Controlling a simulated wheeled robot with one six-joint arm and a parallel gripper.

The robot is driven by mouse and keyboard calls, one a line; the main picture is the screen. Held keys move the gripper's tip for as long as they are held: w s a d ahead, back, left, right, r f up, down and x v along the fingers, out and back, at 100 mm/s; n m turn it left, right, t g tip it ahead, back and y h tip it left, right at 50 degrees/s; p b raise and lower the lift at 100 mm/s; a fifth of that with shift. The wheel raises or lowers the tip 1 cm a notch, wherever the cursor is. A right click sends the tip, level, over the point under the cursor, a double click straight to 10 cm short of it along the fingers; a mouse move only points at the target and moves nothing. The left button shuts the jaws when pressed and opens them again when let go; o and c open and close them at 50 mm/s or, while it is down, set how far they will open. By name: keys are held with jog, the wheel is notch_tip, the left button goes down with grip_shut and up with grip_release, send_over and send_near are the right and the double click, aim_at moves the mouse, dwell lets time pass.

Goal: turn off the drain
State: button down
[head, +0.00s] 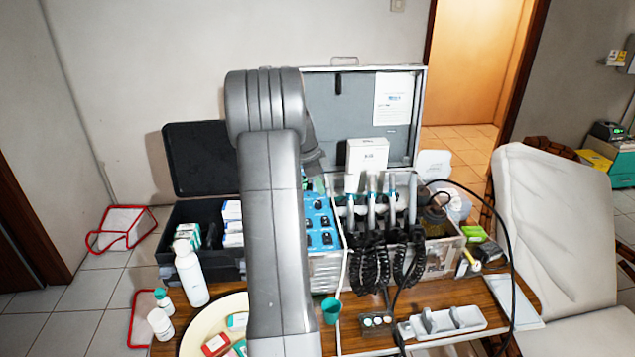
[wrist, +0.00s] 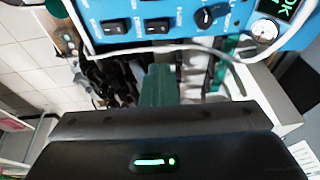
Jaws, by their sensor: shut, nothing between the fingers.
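The blue control panel (head: 321,228) stands in the open case in the head view, partly hidden behind my arm. In the wrist view the panel (wrist: 165,18) fills the top edge. The labels are too blurred to tell which control is the drain. My gripper (wrist: 160,72) shows as dark green fingers, shut and empty, just below the panel in the picture and apart from the switches. My arm hides it in the head view.
Handpieces with black coiled hoses (head: 385,260) hang right of the panel. A pale cable (wrist: 195,50) crosses below the panel. A white bottle (head: 191,275), a round tray (head: 196,332) and a green cup (head: 331,311) stand on the table. A white chair (head: 553,225) is at right.

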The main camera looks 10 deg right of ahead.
aim_at(327, 218)
jog(key=x, duration=0.3)
jog(key=p+x, duration=0.1)
jog(key=x, duration=0.2)
jog(key=a+p+x, duration=0.1)
jog(key=x, duration=0.3)
jog(key=shift+w+a+f, duration=0.1)
jog(key=shift+w+f, duration=0.1)
jog(key=shift+f, duration=0.05)
